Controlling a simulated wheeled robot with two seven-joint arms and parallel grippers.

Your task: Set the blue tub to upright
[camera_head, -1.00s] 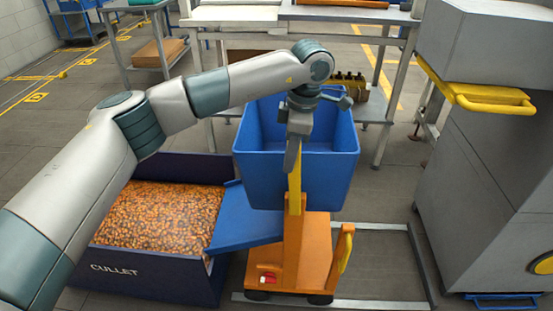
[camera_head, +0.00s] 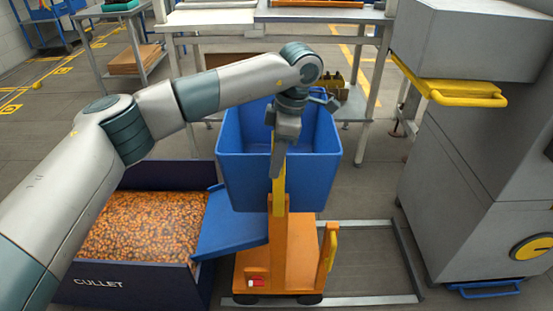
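The blue tub (camera_head: 240,180) sits on an orange wheeled tipper (camera_head: 290,255) in the middle of the view. Its open top faces up and I can see into it; it looks about upright. A yellow lever (camera_head: 278,190) rises from the tipper in front of the tub. My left gripper (camera_head: 277,170) points down at the top of this lever. Its fingers look closed around the lever, though they show small and edge-on. My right gripper is not in view.
A dark blue bin marked CULLET (camera_head: 130,285), full of amber pieces, stands left of the tipper, with a blue chute (camera_head: 230,228) between them. A grey machine (camera_head: 480,190) with a yellow handle stands right. A metal floor frame (camera_head: 370,300) surrounds bare floor.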

